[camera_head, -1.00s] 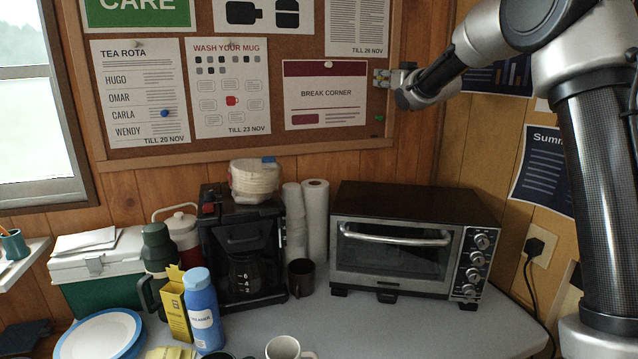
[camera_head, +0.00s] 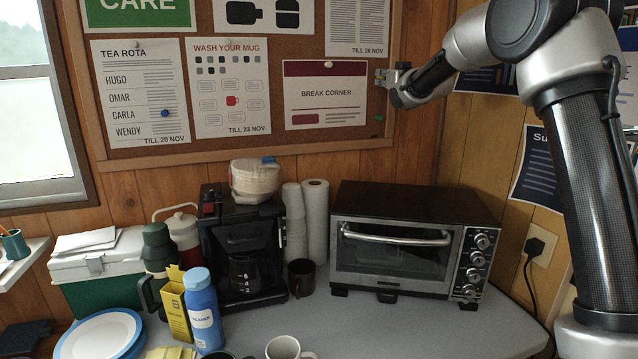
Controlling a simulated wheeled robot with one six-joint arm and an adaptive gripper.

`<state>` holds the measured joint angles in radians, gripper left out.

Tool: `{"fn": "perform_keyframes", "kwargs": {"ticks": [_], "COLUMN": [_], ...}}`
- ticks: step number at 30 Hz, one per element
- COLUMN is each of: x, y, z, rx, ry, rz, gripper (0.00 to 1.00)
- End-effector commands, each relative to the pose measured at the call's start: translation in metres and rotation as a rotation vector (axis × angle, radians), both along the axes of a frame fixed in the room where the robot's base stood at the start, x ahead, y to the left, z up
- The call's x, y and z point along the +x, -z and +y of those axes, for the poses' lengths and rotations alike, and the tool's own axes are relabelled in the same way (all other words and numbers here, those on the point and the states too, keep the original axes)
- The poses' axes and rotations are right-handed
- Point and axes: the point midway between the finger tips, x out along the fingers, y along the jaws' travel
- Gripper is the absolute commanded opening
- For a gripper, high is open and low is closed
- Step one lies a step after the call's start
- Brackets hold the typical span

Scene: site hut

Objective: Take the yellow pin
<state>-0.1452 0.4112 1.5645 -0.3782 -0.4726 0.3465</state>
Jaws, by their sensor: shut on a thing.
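My gripper (camera_head: 379,78) is at the right side of the cork board (camera_head: 345,147), just right of the Break Corner sheet (camera_head: 326,93). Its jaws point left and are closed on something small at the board. The yellow pin does not show clearly; the fingers cover the spot, so I take it to be what they hold. I cannot tell whether it is still in the cork. A blue pin (camera_head: 165,113) is on the tea rota sheet and a green pin (camera_head: 379,118) is below my gripper.
A toaster oven (camera_head: 400,205) stands below the board, with a coffee maker (camera_head: 215,235) to its left. Cups, a blue bottle (camera_head: 203,310) and a yellow box (camera_head: 174,312) crowd the left of the counter. The counter in front of the oven (camera_head: 420,325) is clear.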

Motion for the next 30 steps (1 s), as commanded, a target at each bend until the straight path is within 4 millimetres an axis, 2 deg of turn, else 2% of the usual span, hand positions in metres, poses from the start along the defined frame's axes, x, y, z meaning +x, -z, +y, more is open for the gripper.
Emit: {"fn": "perform_keyframes", "kwargs": {"ticks": [14,30], "x": [0.000,-0.022], "y": [0.000,0.000], "z": [0.000,-0.007], "rx": [0.000,0.000], "ry": [0.000,0.000], "rz": [0.000,-0.001], "gripper": [0.00,0.00]}}
